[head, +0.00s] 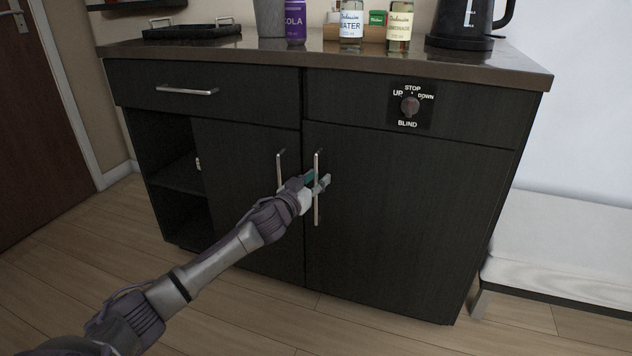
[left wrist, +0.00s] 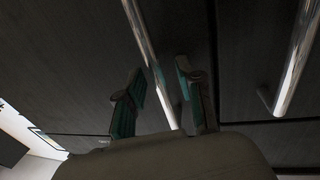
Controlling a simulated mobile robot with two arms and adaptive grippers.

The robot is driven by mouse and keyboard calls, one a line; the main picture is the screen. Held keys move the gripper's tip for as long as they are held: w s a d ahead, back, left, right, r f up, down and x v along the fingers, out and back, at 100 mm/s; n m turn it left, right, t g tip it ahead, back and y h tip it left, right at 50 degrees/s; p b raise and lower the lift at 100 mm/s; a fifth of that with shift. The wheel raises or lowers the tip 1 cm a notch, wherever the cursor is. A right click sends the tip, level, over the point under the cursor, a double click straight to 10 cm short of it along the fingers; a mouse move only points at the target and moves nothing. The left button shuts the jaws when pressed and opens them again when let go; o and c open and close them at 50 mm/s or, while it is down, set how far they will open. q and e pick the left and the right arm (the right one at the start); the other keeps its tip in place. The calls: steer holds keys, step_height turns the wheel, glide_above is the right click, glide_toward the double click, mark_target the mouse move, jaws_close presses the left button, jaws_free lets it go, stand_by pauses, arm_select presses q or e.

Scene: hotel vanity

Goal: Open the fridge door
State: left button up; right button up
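The dark cabinet's right door (head: 400,215) is flush with its frame and looks closed. It has a vertical metal bar handle (head: 317,215) near its left edge. My left gripper (head: 318,183) is at this handle. In the left wrist view the bar (left wrist: 146,45) runs between the two teal-padded fingers of my left gripper (left wrist: 158,93). The fingers are apart, with a gap beside the bar; contact is not clear. The fridge's inside is hidden. My right gripper is not in view.
The left door (head: 245,165) has its own bar handle (head: 280,160) close by. Open shelves (head: 172,175) are at the cabinet's left. A blind switch panel (head: 410,107) is above the right door. Bottles and a kettle (head: 466,20) stand on top. A white bench (head: 560,250) is at right.

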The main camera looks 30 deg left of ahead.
arm_select(q)
steer(key=shift+c, duration=0.3)
jaws_close()
steer(key=shift+s+d, duration=0.1)
